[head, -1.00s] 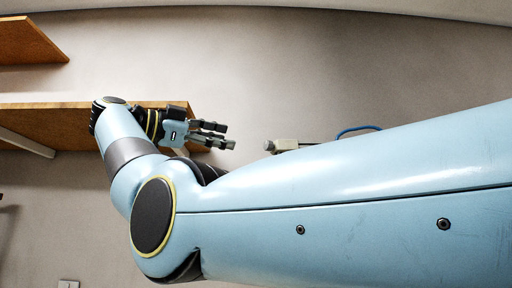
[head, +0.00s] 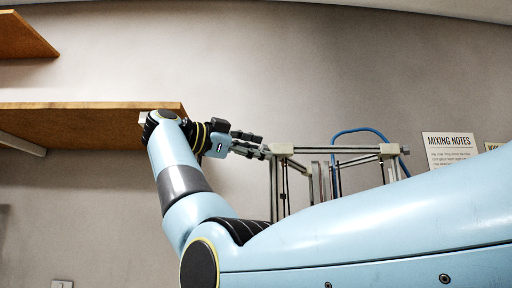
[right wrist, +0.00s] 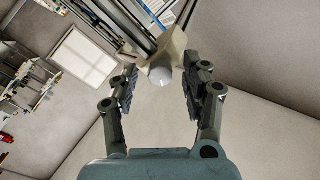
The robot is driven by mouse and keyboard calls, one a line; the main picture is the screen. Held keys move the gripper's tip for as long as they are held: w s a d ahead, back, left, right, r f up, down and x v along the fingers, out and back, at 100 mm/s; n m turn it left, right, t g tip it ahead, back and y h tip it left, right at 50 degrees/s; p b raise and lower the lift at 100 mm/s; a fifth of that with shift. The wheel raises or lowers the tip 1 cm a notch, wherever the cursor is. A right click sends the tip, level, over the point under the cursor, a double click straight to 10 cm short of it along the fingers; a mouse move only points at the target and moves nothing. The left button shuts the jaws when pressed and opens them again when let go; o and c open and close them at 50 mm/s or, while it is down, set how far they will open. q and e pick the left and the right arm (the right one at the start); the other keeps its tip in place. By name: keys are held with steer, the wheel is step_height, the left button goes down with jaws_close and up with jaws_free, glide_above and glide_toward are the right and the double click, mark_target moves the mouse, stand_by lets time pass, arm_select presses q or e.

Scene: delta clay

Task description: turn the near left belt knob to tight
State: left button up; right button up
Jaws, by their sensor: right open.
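A pale round knob (right wrist: 160,77) sits on the cream corner block (right wrist: 172,45) of a metal frame in the right wrist view. My right gripper (right wrist: 160,85) is open. In that view its two fingers stand left and right of the knob, with a gap on each side. Whether the fingertips reach past the knob is hard to tell. My left gripper is not in view.
A wooden shelf (head: 80,118) runs behind my right wrist, with another shelf (head: 22,38) above. A blue tube (head: 358,131) arches over the frame. A notice (head: 448,148) hangs on the wall. My right arm hides much of the lower right.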

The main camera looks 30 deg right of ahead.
jaws_close()
steer(key=shift+m, duration=0.3)
steer(key=shift+f+m+g+b, duration=0.1)
steer(key=shift+m+g+b, duration=0.45)
steer(key=shift+m, duration=5.3)
steer(key=shift+m+g+b, duration=0.1)
steer(key=shift+m+b, duration=0.8)
steer(key=shift+m, duration=5.25)
